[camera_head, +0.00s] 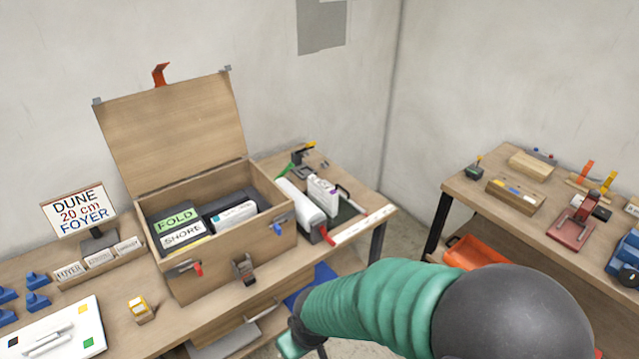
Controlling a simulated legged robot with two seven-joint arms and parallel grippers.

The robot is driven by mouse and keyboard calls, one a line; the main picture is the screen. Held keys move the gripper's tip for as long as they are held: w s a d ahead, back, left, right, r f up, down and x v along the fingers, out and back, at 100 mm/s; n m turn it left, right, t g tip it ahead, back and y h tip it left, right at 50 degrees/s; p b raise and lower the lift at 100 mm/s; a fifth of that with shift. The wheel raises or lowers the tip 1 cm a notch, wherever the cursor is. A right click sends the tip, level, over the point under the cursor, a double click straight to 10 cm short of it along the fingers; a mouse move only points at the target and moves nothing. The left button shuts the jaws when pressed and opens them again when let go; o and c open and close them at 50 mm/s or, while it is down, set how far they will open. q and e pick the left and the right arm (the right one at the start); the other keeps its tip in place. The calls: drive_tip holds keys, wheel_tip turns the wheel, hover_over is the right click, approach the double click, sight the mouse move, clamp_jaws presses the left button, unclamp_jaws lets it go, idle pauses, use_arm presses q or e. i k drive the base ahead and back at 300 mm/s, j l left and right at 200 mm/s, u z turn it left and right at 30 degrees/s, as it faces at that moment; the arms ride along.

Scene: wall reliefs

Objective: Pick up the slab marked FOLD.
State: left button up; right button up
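The slab marked FOLD (176,219) is dark with a green label and lies in the open wooden box (215,270) on the left bench. A white label reading SNORE (183,235) is directly in front of it. The slab's lower part is hidden by the box wall and the things around it. My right arm comes in from the lower right, and its gripper (290,343) is low at the bottom edge, in front of the bench and well below the box. The picture edge cuts it off, so its fingers are not clear. My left gripper is not in view.
The box lid (172,130) stands open at the back. A sign reading DUNE 20 cm FOYER (79,209) stands left of the box. White rolls and packages (302,200) lie to its right. A second bench (540,215) with tools stands at the right.

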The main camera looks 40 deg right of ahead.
sight(322, 194)
drive_tip(key=i+l, duration=0.3)
drive_tip(key=i, duration=0.15)
drive_tip(key=i+l, duration=0.25)
drive_tip(key=i, duration=0.25)
